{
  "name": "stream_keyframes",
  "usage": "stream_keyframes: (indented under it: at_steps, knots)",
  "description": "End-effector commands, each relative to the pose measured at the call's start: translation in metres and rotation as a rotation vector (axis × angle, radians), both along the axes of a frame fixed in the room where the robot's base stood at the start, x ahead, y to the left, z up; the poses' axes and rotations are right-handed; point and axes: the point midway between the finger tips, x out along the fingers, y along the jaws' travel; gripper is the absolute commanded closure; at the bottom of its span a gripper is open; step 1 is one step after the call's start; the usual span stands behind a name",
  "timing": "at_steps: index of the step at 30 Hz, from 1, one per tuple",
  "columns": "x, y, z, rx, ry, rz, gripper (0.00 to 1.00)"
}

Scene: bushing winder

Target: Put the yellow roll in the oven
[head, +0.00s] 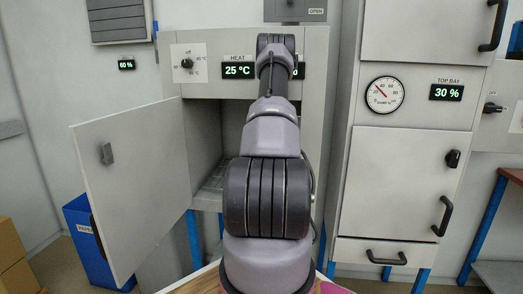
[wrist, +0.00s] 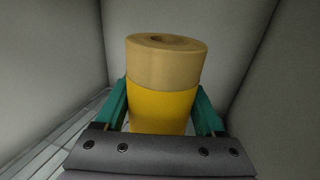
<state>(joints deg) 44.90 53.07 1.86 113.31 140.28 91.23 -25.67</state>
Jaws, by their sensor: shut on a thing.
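The yellow roll (wrist: 165,82) stands upright between the two green fingers of my gripper (wrist: 163,108) in the wrist view. Its upper part is tan with a hole in the top, and its lower part is yellow. My gripper is shut on it. Grey walls surround the roll, with a wire rack at the lower left. In the head view the oven (head: 205,130) has its door (head: 137,175) swung open to the left, and my arm reaches into its opening. The roll and my gripper are hidden there behind my arm.
The oven's wire rack (wrist: 62,143) shows left of the roll. A heat display (head: 238,71) reads 25 °C. A closed grey cabinet (head: 400,180) with a dial stands at the right. A blue bin (head: 85,235) stands behind the open door.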

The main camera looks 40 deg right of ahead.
Motion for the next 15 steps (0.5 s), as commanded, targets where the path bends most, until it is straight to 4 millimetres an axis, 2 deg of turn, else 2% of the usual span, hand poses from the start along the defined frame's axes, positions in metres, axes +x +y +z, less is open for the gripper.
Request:
stream_keyframes:
  at_steps: [7,15]
  knots:
    - [0.000,0.000,-0.034,0.001,-0.001,-0.001,1.00]
    - [0.000,0.000,-0.036,0.000,-0.001,-0.001,1.00]
